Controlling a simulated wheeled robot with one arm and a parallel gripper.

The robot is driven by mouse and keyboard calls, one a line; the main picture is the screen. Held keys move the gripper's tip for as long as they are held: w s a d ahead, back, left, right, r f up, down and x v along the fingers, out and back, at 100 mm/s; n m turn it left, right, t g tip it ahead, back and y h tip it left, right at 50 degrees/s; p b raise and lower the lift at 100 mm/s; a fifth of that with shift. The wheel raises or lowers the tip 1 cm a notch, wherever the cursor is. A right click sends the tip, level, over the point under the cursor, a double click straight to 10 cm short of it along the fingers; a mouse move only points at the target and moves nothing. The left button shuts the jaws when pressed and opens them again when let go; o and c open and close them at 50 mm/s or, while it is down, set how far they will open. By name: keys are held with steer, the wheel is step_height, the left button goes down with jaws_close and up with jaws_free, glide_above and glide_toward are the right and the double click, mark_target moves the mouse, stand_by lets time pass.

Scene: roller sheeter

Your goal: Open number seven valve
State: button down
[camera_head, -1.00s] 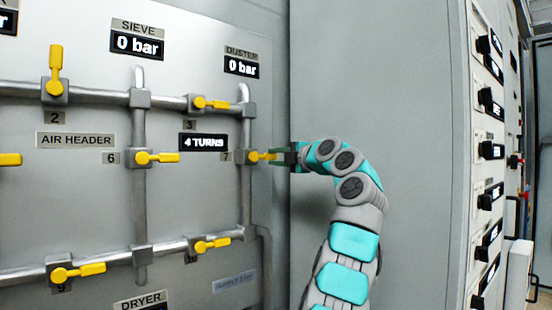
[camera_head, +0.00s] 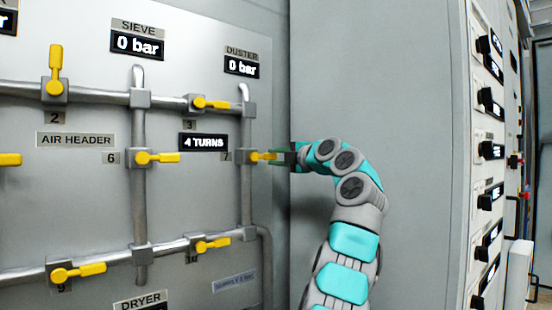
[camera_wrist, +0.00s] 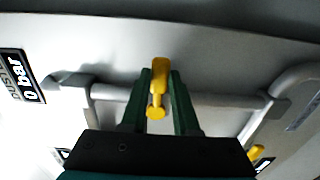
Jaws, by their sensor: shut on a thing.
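The number seven valve has a yellow handle (camera_head: 260,156) on a grey vertical pipe, just right of its "7" label (camera_head: 227,156). The handle lies sideways, pointing right, across the pipe. My gripper (camera_head: 278,156) reaches it from the right, with its fingers at the handle's outer end. In the wrist view the yellow handle (camera_wrist: 158,85) sits between the two green fingers of my gripper (camera_wrist: 160,82), which are shut on it. The display left of the valve (camera_head: 203,142) reads "4 TURNS". The DUSTER display (camera_head: 241,67) above reads "0 bar".
Other yellow-handled valves share the panel: number 3 (camera_head: 211,103) above, number 6 (camera_head: 157,158) to the left and number 10 (camera_head: 213,245) below. Number 2's handle (camera_head: 56,62) stands upright. A grey cabinet wall (camera_head: 400,80) lies close to the right of the valve.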

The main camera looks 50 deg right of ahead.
steer(key=shift+f, duration=0.2)
steer(key=a+f+m+b, duration=0.6)
steer(key=m+b, duration=0.1)
steer(key=m, duration=1.1)
steer(key=shift+w+b, duration=0.35)
stand_by(0.4)
steer(key=c, duration=0.7)
jaws_free()
steer(key=shift+a+r, duration=0.1)
steer(key=shift+o, duration=0.2)
steer(key=shift+s, duration=0.15)
steer(key=s+b, duration=0.1)
steer(key=s, duration=0.6)
steer(key=shift+s+a, duration=0.25)
steer(key=shift+a, duration=0.2)
